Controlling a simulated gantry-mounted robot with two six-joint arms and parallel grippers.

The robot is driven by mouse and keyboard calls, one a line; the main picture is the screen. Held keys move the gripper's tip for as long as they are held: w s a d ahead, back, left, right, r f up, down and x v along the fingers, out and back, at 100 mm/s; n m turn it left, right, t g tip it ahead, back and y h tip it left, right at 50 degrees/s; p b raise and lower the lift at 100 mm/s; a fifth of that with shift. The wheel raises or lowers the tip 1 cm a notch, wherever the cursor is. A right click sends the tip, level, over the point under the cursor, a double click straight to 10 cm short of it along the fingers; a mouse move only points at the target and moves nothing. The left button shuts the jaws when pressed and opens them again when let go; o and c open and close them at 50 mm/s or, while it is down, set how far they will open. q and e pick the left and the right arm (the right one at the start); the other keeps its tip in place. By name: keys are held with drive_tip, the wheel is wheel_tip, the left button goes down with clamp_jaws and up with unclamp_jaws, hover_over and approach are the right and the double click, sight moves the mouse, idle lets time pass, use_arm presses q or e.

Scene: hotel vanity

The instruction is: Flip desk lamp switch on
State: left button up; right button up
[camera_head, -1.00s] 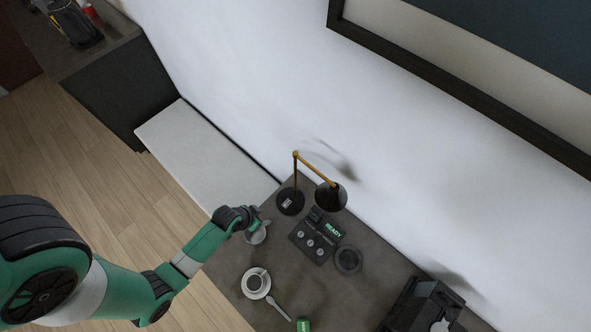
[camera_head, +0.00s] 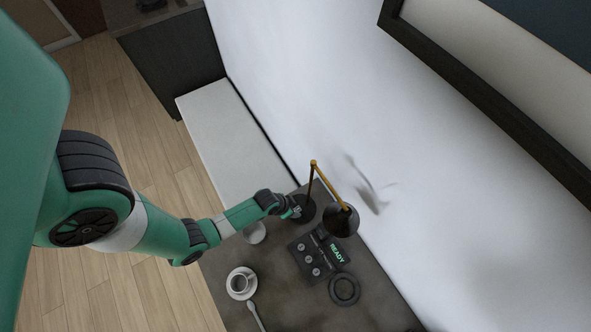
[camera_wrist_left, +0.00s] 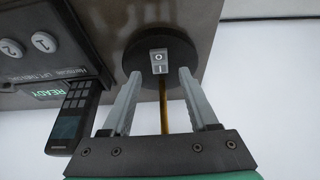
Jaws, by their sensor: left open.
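The desk lamp has a round black base, a thin brass arm and a black shade (camera_head: 341,221); it stands at the back of the dark desk. In the left wrist view its base (camera_wrist_left: 182,47) carries a light grey rocker switch (camera_wrist_left: 159,61) marked O and I. My left gripper (camera_head: 293,211) is at the lamp base in the head view and partly covers the switch. In the wrist view the left gripper (camera_wrist_left: 158,85) is open, its two fingers apart on either side of the switch, with nothing between them but the brass arm behind. I cannot tell whether the fingertips touch the base.
A black control box (camera_head: 319,255) with round buttons and a green READY display sits beside the lamp. A handset (camera_wrist_left: 73,115) lies by it. A cup on a saucer (camera_head: 241,284), a spoon (camera_head: 256,315) and a dark ring (camera_head: 344,290) are nearer the front. The wall (camera_head: 300,60) rises behind.

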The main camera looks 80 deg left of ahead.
sight(296, 211)
use_arm(q)
drive_tip(key=x, duration=0.2)
drive_tip(key=shift+w+f+b, duration=0.15)
drive_tip(key=shift+f+b, duration=0.15)
drive_tip(key=shift+b, duration=0.1)
clamp_jaws()
